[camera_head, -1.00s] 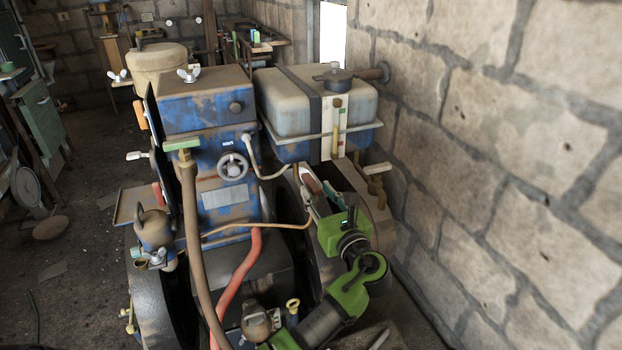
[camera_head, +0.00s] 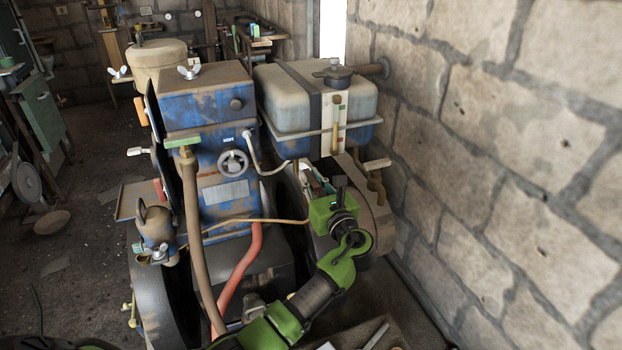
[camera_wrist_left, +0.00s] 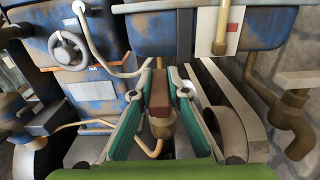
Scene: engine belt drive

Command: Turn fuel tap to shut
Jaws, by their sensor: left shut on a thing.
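The fuel tap (camera_wrist_left: 163,126) shows in the left wrist view as a brass body with a red-brown handle (camera_wrist_left: 160,92), below the fuel tank (camera_head: 290,105). The handle points up in that picture, away from the wrist. My left gripper (camera_head: 316,182) is below the tank's front edge in the head view. In the left wrist view its two teal-lined fingers (camera_wrist_left: 159,95) stand on either side of the handle, shut on it. In the head view the fingers and wrist mostly hide the tap. My right gripper is not in view.
A brass pipe fitting with a pale lever (camera_head: 377,165) stands close to the right of my gripper. A thin fuel pipe (camera_head: 250,221) runs left from the tap area. A round handwheel (camera_head: 232,163) sits on the blue engine. The stone wall (camera_head: 500,150) bounds the right.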

